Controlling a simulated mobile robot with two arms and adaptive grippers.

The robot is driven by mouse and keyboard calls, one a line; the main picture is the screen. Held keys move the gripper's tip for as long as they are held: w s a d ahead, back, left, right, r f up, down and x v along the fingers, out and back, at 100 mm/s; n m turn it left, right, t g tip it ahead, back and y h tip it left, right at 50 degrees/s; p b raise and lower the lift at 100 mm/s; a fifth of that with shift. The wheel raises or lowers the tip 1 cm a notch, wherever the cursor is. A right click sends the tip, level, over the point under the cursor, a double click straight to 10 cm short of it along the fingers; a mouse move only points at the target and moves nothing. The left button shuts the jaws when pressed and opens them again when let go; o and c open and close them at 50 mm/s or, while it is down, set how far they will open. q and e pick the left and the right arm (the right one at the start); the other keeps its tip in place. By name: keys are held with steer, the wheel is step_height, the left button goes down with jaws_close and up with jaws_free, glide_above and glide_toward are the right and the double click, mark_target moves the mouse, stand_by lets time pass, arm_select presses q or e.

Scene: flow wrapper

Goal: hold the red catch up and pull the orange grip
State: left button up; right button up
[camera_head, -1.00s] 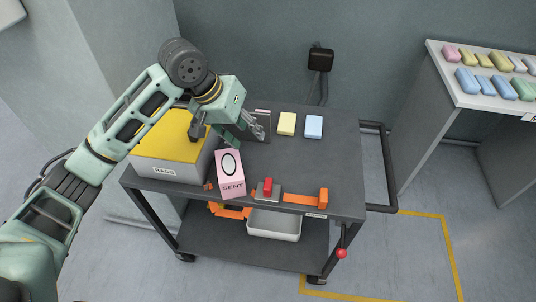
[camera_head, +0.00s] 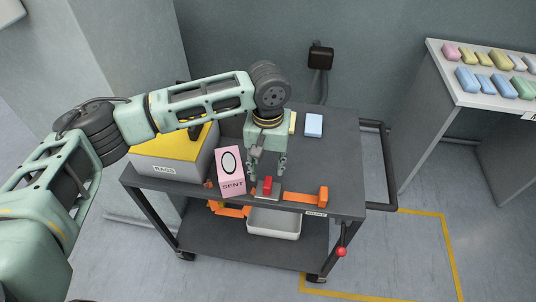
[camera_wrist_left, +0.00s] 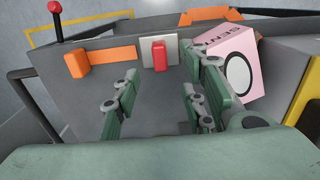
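The red catch (camera_head: 267,183) sits on a small grey plate at the cart top's front edge. It also shows in the left wrist view (camera_wrist_left: 159,55), ahead of the fingers. The orange grip (camera_head: 323,197) stands at the right end of an orange strip (camera_head: 299,197); in the left wrist view the grip (camera_wrist_left: 76,64) is left of the catch. My left gripper (camera_head: 267,174) is open and empty, its fingers pointing toward the catch; whether they touch it is hard to tell, but the wrist view (camera_wrist_left: 155,100) shows them apart from it. My right gripper is not in view.
A pink SENT box (camera_head: 231,176) stands just left of the catch. A grey RAGS box (camera_head: 175,165) with a yellow top is farther left. The cart top (camera_head: 335,165) is clear at right.

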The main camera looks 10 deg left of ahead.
mark_target(268, 181)
arm_select(q)
step_height(268, 181, down, 8)
steer(key=shift+f, duration=0.15)
steer(key=shift+c, duration=0.5)
jaws_close()
